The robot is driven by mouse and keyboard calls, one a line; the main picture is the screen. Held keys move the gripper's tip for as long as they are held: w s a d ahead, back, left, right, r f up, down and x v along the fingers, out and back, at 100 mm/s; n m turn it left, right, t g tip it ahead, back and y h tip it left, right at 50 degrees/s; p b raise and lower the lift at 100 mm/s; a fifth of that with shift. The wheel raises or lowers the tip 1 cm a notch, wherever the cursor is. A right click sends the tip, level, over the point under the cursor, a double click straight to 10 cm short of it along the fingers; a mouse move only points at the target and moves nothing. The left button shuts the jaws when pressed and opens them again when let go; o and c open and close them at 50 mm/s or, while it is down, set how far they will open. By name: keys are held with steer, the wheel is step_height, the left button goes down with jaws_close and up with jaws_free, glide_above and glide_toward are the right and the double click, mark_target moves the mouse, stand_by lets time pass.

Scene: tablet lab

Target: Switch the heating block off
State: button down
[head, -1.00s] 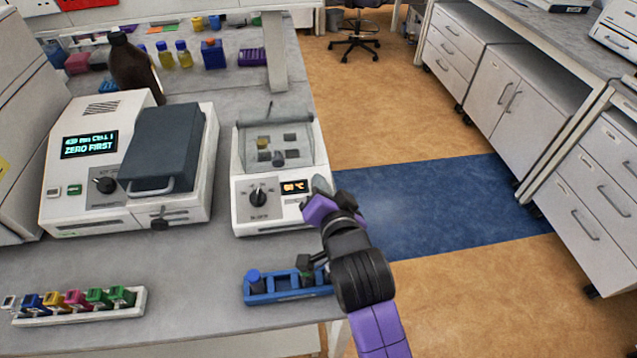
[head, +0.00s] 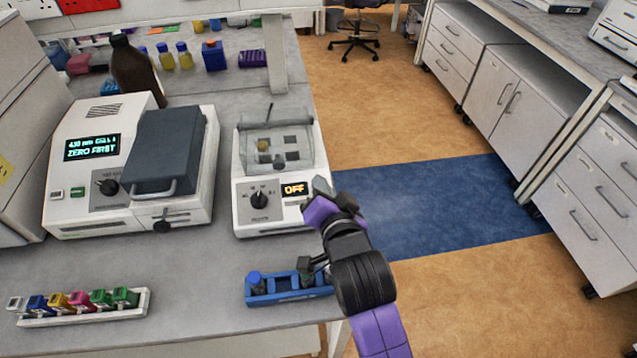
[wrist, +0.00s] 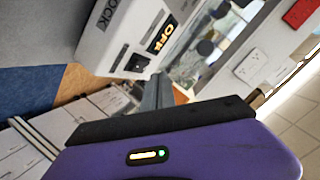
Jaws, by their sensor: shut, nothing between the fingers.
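The heating block (head: 274,212) is a white box with a clear lid over its wells, standing on the bench. Its front has a black dial (head: 259,199) and a small display (head: 295,189) that reads OFF in orange. My gripper (head: 318,190) is at the right front of the block, by the display side, with its fingers shut and empty. In the wrist view the shut fingers (wrist: 157,92) point at the block's front, close to a dark switch (wrist: 137,64) beside the OFF display (wrist: 161,33). I cannot tell whether they touch it.
A photometer (head: 93,208) with a dark lid stands left of the block; its display reads ZERO FIRST. A blue rack (head: 291,298) lies in front of the block, under my wrist. A white rack of colored cuvettes (head: 140,305) is at front left. The bench between is clear.

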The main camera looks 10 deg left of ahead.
steer(key=r+p, duration=0.1)
steer(key=s+r+p, duration=0.1)
steer(key=r, duration=0.1)
steer(key=s+r+p, duration=0.1)
steer(key=p, duration=0.1)
steer(key=shift+d+r, duration=0.2)
steer(key=shift+d, duration=0.1)
stand_by(0.6)
